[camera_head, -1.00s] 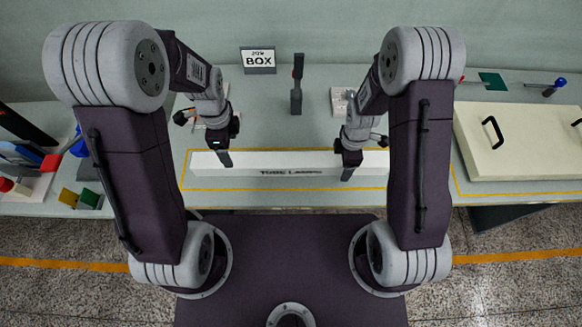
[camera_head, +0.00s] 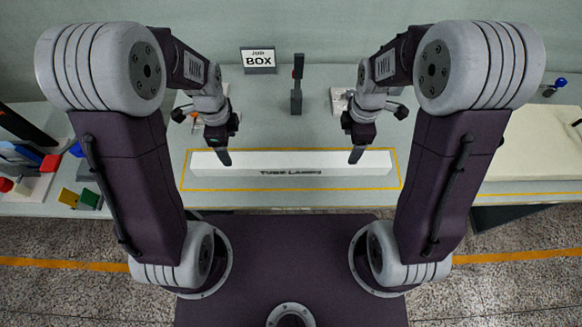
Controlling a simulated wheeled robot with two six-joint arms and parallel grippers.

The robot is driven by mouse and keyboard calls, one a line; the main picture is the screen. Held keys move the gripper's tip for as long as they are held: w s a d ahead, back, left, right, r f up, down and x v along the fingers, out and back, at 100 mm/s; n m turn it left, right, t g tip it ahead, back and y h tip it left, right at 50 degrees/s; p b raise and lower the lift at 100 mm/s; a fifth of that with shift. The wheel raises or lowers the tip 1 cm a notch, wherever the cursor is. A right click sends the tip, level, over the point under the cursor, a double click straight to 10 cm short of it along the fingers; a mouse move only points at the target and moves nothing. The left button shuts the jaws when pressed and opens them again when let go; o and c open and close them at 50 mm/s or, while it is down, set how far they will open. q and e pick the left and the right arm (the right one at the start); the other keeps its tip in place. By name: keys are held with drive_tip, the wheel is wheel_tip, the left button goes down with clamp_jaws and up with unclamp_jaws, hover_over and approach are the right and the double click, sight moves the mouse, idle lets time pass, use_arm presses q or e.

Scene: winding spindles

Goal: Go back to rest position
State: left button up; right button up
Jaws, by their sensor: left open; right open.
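My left gripper (camera_head: 225,158) is over the left end of a long white box labelled "TUBE LAMPS" (camera_head: 290,162). It is open and holds nothing that I can see. My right gripper (camera_head: 356,155) is over the right part of the same box, open and empty. The box lies on the table inside a yellow outline. I cannot tell the exact height of the grippers above the box. Both arms are bent, with the elbows high at the left and right.
A "JOB BOX" sign (camera_head: 259,60) and a dark upright post (camera_head: 296,88) stand behind. Coloured blocks (camera_head: 80,199) lie at the left. A cream lidded box (camera_head: 540,145) with black handles is at the right, partly behind my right arm. The table between the grippers is clear behind the white box.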

idle(0.4)
use_arm(q)
drive_tip(key=s+r+n+t, duration=0.1)
drive_tip(key=s+n, duration=0.7)
drive_tip(key=n, duration=1)
drive_tip(key=shift+s+a+r, duration=0.15)
drive_tip(key=shift+a+r, duration=0.3)
drive_tip(key=shift+r, duration=0.1)
use_arm(e)
drive_tip(key=s+r+m+t, duration=0.1)
drive_tip(key=s+m, duration=0.7)
drive_tip(key=m, duration=1)
drive_tip(key=shift+s+d+r, duration=0.2)
drive_tip(key=shift+d+r, duration=0.15)
drive_tip(key=shift+d, duration=0.1)
drive_tip(key=shift+w, duration=0.1)
